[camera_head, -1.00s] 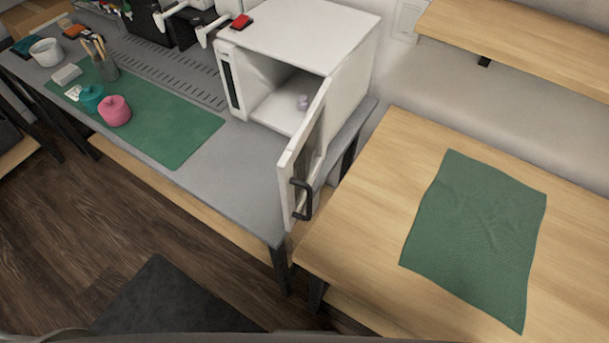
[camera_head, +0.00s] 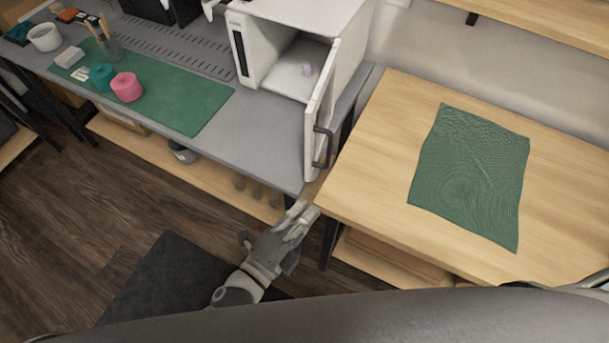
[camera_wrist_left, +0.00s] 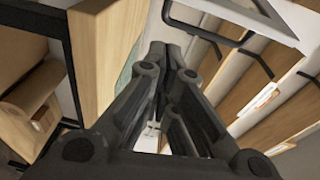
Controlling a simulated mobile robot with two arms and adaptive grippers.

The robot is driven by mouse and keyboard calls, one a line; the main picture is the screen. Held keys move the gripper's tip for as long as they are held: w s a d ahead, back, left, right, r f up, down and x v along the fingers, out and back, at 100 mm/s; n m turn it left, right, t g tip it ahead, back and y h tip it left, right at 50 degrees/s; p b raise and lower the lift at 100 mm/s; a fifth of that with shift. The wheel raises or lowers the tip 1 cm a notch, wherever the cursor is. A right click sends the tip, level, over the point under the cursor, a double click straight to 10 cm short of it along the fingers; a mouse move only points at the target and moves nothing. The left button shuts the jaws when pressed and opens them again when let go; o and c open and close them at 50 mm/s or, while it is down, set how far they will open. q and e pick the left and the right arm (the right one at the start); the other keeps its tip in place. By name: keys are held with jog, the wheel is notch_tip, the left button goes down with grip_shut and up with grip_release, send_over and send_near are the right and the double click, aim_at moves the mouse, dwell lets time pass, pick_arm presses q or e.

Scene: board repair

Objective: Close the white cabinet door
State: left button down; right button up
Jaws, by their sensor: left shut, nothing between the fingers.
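The white cabinet (camera_head: 285,50) stands on the grey bench, its front open. Its white door (camera_head: 318,120) is swung wide out toward me, with a dark handle (camera_head: 322,147) on its outer face. A small pale lilac item (camera_head: 307,70) sits inside. My left gripper (camera_head: 303,212) is shut and empty, in front of the bench corner and below the door's lower edge, apart from the door. In the left wrist view the closed fingers (camera_wrist_left: 168,55) fill the middle. My right gripper is not in view.
The grey bench (camera_head: 262,150) holds a green mat (camera_head: 190,105) with pink (camera_head: 127,87) and teal (camera_head: 102,76) rolls. A wooden table (camera_head: 370,190) with a green cloth (camera_head: 470,175) stands to the right. Open floor (camera_head: 110,210) lies at left front.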

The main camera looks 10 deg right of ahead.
aim_at(327, 159)
pick_arm(q)
jog(key=shift+m+h, duration=0.3)
jog(key=shift+m, duration=0.3)
jog(key=w+d+r+p, duration=0.1)
jog(key=w, duration=0.1)
jog(key=w+d+r+p, duration=0.1)
jog(key=w, duration=0.2)
jog(key=w+d+r+p, duration=0.1)
jog(key=w, duration=0.2)
jog(key=shift+d+r, duration=0.25)
jog(key=shift+d, duration=0.15)
jog(key=shift+a, duration=0.15)
